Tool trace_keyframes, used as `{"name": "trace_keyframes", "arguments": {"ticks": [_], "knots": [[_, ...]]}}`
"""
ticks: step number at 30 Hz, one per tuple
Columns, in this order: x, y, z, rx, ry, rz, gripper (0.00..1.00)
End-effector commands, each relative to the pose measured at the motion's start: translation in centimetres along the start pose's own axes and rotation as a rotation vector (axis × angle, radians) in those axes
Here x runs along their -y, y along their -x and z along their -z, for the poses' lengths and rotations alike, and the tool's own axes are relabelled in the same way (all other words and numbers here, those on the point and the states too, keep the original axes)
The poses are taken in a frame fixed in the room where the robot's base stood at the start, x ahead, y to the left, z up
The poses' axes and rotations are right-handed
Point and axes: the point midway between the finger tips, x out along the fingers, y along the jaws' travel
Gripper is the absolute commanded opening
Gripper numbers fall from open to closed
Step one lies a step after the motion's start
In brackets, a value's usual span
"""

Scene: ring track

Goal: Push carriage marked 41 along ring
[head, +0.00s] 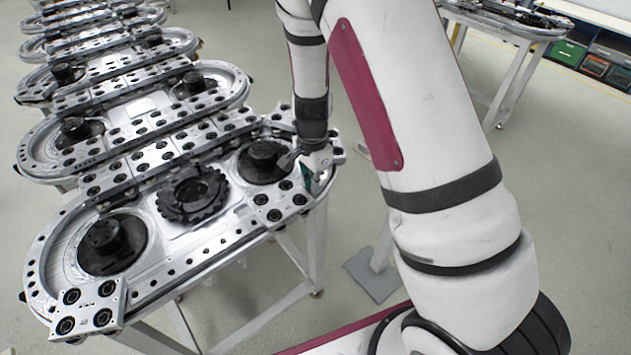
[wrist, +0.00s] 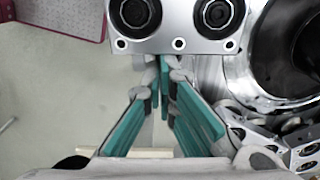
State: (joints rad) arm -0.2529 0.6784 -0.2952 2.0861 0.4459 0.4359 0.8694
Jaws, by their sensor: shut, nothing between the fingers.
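A silver carriage (head: 280,201) with black round rollers sits on the near ring track (head: 190,262), at its right end. No number can be read on it. In the wrist view the carriage (wrist: 178,43) fills the top middle, with two black rollers and a row of small holes along its edge. My gripper (head: 308,184) is at the carriage's far right side, partly hidden by my wrist. In the wrist view the teal fingers (wrist: 164,75) are shut and empty, their tips at the carriage's edge. I cannot tell whether they touch it.
Another carriage (head: 86,310) stands at the ring's near left corner, its small marking unclear. A black toothed wheel (head: 192,194) and black hubs (head: 112,238) rise inside the ring. More ring tracks (head: 135,90) stand behind.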

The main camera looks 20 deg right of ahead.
Motion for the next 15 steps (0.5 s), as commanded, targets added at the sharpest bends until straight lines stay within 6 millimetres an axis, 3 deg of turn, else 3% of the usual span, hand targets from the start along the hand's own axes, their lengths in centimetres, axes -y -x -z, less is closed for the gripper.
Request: {"name": "trace_keyframes", "arguments": {"ticks": [9,15], "knots": [[-0.3,0.3,-8.9,0.001,0.01,-0.002,0.0],[-0.2,0.2,-12.9,0.001,0.005,-0.001,0.0]]}}
